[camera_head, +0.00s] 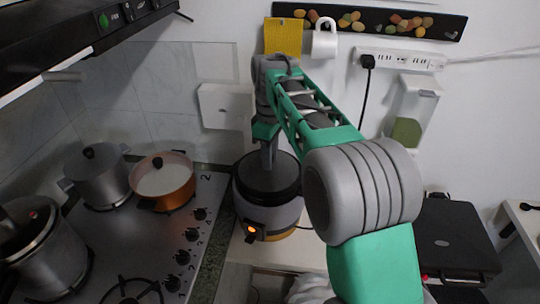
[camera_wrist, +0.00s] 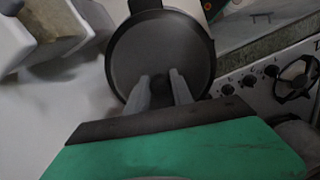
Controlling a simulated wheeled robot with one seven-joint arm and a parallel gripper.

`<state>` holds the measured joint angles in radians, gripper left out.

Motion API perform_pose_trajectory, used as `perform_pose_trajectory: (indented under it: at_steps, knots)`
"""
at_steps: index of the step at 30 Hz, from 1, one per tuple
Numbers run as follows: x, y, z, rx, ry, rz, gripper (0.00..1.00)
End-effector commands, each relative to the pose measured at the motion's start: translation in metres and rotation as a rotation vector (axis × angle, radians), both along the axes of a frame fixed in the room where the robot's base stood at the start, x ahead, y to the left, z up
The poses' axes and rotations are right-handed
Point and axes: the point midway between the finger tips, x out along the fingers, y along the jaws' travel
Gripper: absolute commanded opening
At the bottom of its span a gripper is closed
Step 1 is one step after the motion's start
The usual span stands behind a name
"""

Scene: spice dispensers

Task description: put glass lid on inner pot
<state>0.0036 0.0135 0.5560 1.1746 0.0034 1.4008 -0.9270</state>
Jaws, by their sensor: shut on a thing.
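My gripper (camera_head: 267,163) points down over the rice cooker (camera_head: 268,218). In the wrist view, its two fingers (camera_wrist: 159,79) are shut on a small dark knob at the middle of a dark round lid, which I take as the glass lid (camera_wrist: 160,45). In the head view the lid (camera_head: 284,178) lies level over the cooker's dark round opening. The inner pot is hidden beneath it. I cannot tell whether the lid rests on the pot's rim or hangs just above it. The cooker shows an orange light on its front.
A stove (camera_head: 150,245) stands to the left, with a grey pot (camera_head: 100,178), an orange pan (camera_head: 163,182) and a large steel pot (camera_head: 48,255). A black appliance (camera_head: 455,240) is at the right. A white box (camera_head: 222,106) is on the wall behind the cooker.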

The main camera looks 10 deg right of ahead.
Motion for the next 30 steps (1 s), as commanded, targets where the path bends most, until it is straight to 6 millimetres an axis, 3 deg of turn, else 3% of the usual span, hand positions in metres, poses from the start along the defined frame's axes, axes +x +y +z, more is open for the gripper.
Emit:
perform_pose_trajectory:
  at_steps: [7, 8, 15, 30]
  knots:
    - [0.0004, 0.0001, -0.0073, 0.001, -0.004, 0.000, 0.00]
    - [0.0002, 0.0001, -0.0083, 0.000, -0.002, 0.000, 0.29]
    - [-0.0007, 0.0008, -0.0096, 0.000, 0.002, 0.002, 0.49]
    - [-0.0019, 0.0002, -0.0114, 0.000, 0.008, 0.001, 0.49]
